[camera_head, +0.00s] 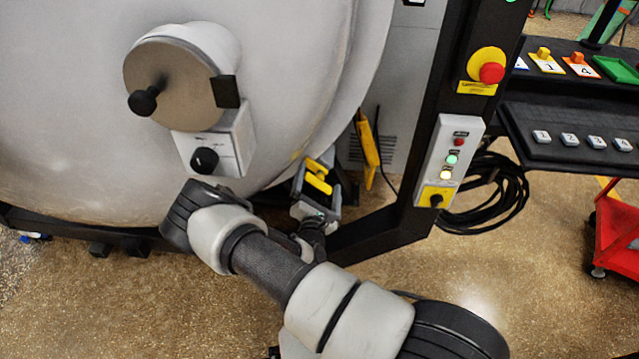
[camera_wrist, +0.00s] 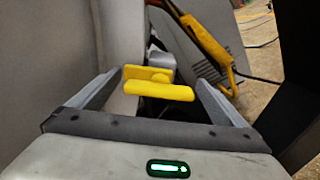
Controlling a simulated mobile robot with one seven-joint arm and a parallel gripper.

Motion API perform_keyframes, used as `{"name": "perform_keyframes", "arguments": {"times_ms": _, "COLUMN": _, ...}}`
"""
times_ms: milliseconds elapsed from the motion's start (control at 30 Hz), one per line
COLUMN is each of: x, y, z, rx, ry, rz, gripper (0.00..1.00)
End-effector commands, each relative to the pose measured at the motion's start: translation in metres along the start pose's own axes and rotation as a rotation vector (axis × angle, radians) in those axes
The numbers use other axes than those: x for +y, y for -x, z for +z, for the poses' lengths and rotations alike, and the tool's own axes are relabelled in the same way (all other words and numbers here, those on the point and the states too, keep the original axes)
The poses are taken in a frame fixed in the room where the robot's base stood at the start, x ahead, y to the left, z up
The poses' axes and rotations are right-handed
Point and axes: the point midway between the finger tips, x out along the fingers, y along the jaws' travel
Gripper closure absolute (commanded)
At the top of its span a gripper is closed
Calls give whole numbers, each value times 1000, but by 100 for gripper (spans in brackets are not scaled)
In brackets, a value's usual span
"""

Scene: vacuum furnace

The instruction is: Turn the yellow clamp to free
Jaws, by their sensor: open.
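The yellow clamp (camera_head: 318,176) is at the lower right edge of the big grey furnace door. In the wrist view, the clamp (camera_wrist: 158,90) shows a flat bar lying roughly level in front of a yellow bracket and a round pivot. My gripper (camera_head: 319,180) is at the clamp. In the wrist view, my gripper (camera_wrist: 160,84) is open, with one finger on each side of the clamp and visible gaps between. It does not hold the clamp. My arm hides part of the area below it.
A separate yellow bar (camera_head: 367,152) stands right of the clamp, beside the dark frame post. A control box (camera_head: 448,160) with buttons and a red emergency stop (camera_head: 491,73) are further right. A black knob (camera_head: 204,160) is on the door. Coiled black cable (camera_head: 490,205) lies behind the post.

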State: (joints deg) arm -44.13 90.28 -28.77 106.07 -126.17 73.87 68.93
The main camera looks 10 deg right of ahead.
Motion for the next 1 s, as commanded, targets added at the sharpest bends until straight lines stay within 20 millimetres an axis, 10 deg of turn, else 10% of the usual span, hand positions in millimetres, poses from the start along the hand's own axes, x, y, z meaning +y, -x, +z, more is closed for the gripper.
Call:
{"name": "perform_keyframes", "arguments": {"times_ms": 133, "x": 0, "y": 0, "z": 0, "rx": 0, "ry": 0, "rz": 0, "gripper": 5}}
{"name": "perform_keyframes", "arguments": {"times_ms": 367, "x": 0, "y": 0, "z": 0, "rx": -1, "ry": 0, "rz": 0, "gripper": 44}}
{"name": "perform_keyframes", "arguments": {"times_ms": 1000, "x": 3, "y": 1, "z": 1, "rx": -1, "ry": 244, "rz": 1, "gripper": 44}}
